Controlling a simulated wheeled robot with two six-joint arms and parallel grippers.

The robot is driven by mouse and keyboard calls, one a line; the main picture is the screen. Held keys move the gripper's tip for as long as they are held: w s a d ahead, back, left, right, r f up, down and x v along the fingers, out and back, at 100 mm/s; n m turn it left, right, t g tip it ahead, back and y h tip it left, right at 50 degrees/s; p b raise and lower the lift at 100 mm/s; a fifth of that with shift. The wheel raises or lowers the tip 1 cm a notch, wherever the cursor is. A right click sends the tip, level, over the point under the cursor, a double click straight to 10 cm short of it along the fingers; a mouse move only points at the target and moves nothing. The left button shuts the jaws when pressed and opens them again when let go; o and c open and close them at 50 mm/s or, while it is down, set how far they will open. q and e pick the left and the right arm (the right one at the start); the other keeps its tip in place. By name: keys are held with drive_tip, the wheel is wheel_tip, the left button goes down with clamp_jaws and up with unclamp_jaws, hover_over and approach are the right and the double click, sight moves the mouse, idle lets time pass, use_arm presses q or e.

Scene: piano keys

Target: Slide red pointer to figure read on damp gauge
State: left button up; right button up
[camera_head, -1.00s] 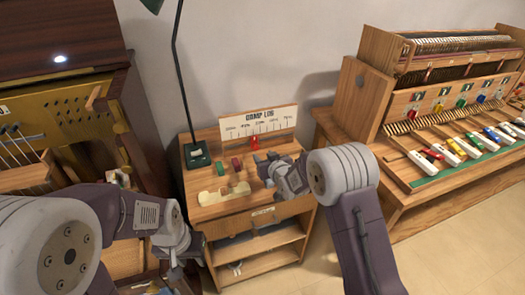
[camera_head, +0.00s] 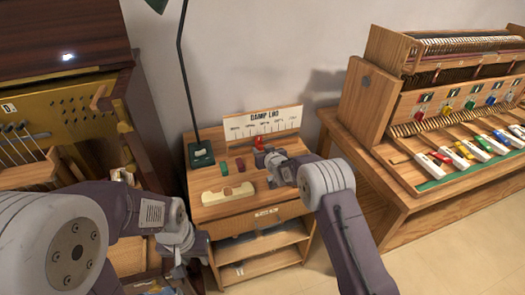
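The upright board marked "DAMP LOG" (camera_head: 275,119) stands at the back of a small wooden cabinet and carries a printed scale. The red pointer (camera_head: 259,143) is at the foot of the board, near the middle of the scale. My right gripper (camera_head: 265,157) is right in front of the pointer; contact and finger opening are too small to make out. My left gripper (camera_head: 190,252) hangs low at the cabinet's left side, away from the pointer; its fingers are unclear. I cannot make out a damp gauge or its reading.
A green block (camera_head: 223,168), a dark red block (camera_head: 240,164) and a cream cut-out piece (camera_head: 228,194) lie on the cabinet top. A green lamp base (camera_head: 201,155) stands at its back left. A bench with coloured keys (camera_head: 470,155) is at right.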

clamp_jaws()
idle(1.2)
